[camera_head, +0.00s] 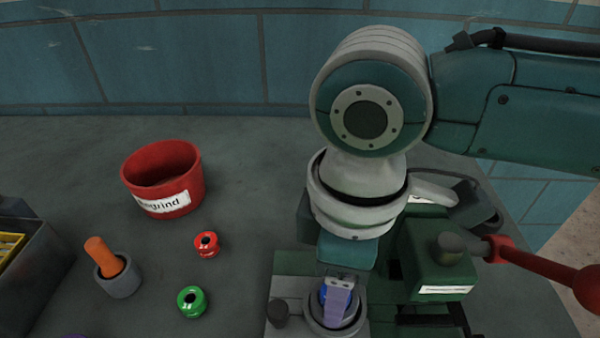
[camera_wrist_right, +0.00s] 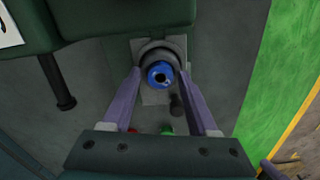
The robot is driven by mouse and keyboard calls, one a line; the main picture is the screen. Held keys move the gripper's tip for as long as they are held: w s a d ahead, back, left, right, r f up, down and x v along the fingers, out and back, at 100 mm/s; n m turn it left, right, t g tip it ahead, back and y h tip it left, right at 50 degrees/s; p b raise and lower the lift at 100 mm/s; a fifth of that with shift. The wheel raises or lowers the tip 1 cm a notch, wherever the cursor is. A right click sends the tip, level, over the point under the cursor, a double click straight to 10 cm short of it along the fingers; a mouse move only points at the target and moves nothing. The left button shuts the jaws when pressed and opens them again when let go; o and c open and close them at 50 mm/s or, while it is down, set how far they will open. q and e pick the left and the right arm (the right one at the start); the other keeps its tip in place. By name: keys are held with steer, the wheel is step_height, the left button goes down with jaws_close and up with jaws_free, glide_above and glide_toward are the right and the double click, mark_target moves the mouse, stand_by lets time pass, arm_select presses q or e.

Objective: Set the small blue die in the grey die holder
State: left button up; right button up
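The small blue die (camera_head: 323,294) is a blue ring-shaped piece with a dark hole. In the right wrist view the blue die (camera_wrist_right: 160,75) sits within the round grey die holder (camera_wrist_right: 163,52) and looks upright; how deep it sits is hard to tell. In the head view the die holder (camera_head: 318,329) is at the bottom, partly covered by my finger. My right gripper (camera_wrist_right: 160,72) is open, its purple fingers on either side of the die with gaps showing. It also shows in the head view (camera_head: 338,300).
A green press (camera_head: 432,262) with a red-handled lever (camera_head: 540,262) stands right of the holder. A red die (camera_head: 206,245), a green die (camera_head: 192,301), a grey cup with an orange handle (camera_head: 119,285) and a red bucket (camera_head: 163,180) stand left. A tray (camera_head: 40,285) is far left.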

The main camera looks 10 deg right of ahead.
steer(key=shift+o, duration=0.7)
step_height(320, 180, up, 13)
steer(key=p, duration=0.2)
steer(key=shift+r, duration=0.15)
